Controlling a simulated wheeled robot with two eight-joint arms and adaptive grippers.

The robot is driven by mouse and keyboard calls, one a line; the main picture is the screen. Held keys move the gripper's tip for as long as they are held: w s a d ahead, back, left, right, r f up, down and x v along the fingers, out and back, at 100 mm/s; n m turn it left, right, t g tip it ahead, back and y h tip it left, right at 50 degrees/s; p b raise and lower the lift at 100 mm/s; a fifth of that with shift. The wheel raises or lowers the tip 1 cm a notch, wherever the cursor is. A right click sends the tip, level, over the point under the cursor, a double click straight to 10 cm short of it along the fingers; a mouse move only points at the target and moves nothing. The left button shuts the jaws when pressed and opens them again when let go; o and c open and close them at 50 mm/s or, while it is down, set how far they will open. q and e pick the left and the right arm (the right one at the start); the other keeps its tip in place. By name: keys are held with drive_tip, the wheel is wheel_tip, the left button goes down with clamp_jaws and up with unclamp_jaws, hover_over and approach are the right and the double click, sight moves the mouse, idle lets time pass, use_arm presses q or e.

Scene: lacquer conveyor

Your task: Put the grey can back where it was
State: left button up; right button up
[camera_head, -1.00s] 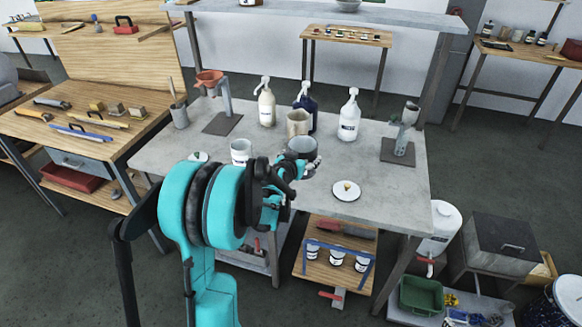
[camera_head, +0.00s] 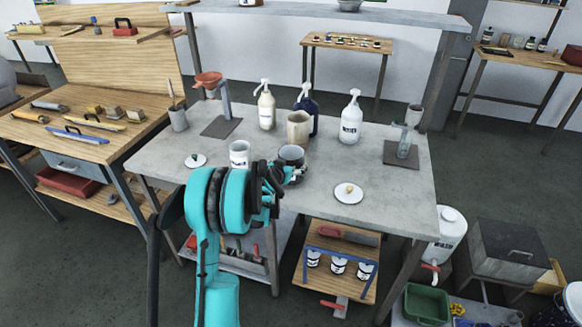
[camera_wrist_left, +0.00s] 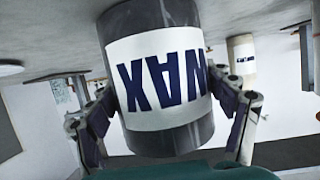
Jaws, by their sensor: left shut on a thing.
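The grey can (camera_head: 292,155) is at the near middle of the grey table, in front of the beige jug. In the left wrist view the grey can (camera_wrist_left: 180,138) appears upside down, with a white label reading WAX. My left gripper (camera_head: 287,172) reaches in from the near side. In the wrist view its two fingers (camera_wrist_left: 168,112) are on either side of the can, shut on it. The can's base is cut off there, so I cannot tell whether it touches the table. My right gripper is not in view.
On the grey table (camera_head: 235,190), a white can (camera_head: 239,155) stands left of the grey can. Behind are a beige jug (camera_head: 298,130) and several pump bottles. A small white dish (camera_head: 348,193) lies right, another (camera_head: 195,160) left. Clear tabletop lies between the grey can and right dish.

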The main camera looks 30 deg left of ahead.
use_arm(q)
drive_tip(key=shift+r, duration=0.1)
drive_tip(key=o, duration=1.6)
